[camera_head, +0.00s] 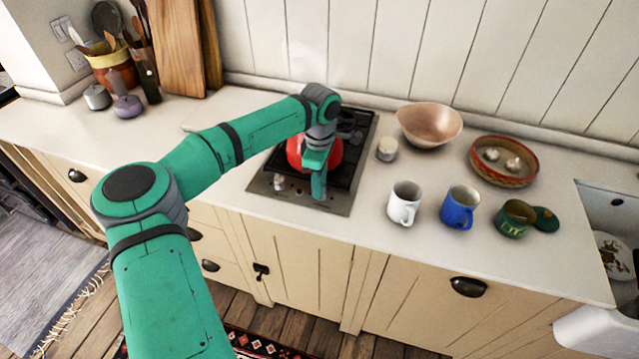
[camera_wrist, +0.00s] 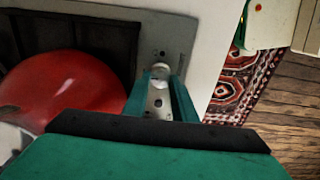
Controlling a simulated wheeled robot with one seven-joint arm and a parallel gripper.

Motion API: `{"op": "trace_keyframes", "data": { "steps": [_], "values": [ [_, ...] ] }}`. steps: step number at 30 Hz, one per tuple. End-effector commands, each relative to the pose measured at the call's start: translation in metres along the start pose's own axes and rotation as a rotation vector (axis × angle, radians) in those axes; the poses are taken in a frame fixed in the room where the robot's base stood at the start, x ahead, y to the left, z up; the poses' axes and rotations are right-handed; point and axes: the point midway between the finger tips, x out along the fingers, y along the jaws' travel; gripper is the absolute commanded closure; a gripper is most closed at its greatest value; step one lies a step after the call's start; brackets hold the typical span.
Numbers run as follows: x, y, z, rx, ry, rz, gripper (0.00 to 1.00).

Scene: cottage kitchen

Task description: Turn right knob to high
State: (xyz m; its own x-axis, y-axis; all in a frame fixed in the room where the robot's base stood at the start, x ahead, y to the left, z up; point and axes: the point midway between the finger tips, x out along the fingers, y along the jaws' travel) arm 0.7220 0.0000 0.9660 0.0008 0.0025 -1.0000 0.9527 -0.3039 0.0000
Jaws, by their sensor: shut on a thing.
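The hob (camera_head: 340,208) is set in the counter, with a metal control strip along its front edge. A left knob (camera_head: 279,184) shows on the strip, left of my gripper (camera_head: 318,188). My gripper reaches down to the right part of the strip and hides the right knob in the head view. In the wrist view, a pale metal knob (camera_wrist: 160,72) sits between the two teal fingers of my gripper (camera_wrist: 160,92), which are shut on it. The knob's setting cannot be read. A red pot or kettle (camera_head: 335,154) stands on the hob, and appears left of the fingers in the wrist view (camera_wrist: 70,85).
Right of the hob stand a small white jar (camera_head: 387,150), a white mug (camera_head: 404,204), a blue mug (camera_head: 460,208) and a copper-coloured bowl (camera_head: 430,124). Wooden boards (camera_head: 178,45) lean at the back left. The counter left of the hob is mostly clear.

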Motion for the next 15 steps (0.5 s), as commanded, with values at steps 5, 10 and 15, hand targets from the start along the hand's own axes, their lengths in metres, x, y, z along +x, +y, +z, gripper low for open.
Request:
{"op": "trace_keyframes", "data": {
  "steps": [5,10,15],
  "values": [
    [-0.0004,-0.0009,0.0021,-0.035,-0.005,-0.002,0.98],
    [-0.0006,-0.0011,0.0022,-0.124,-0.004,-0.002,0.98],
    [-0.0007,-0.0012,0.0025,-0.263,-0.005,-0.001,0.98]
  ]
}}
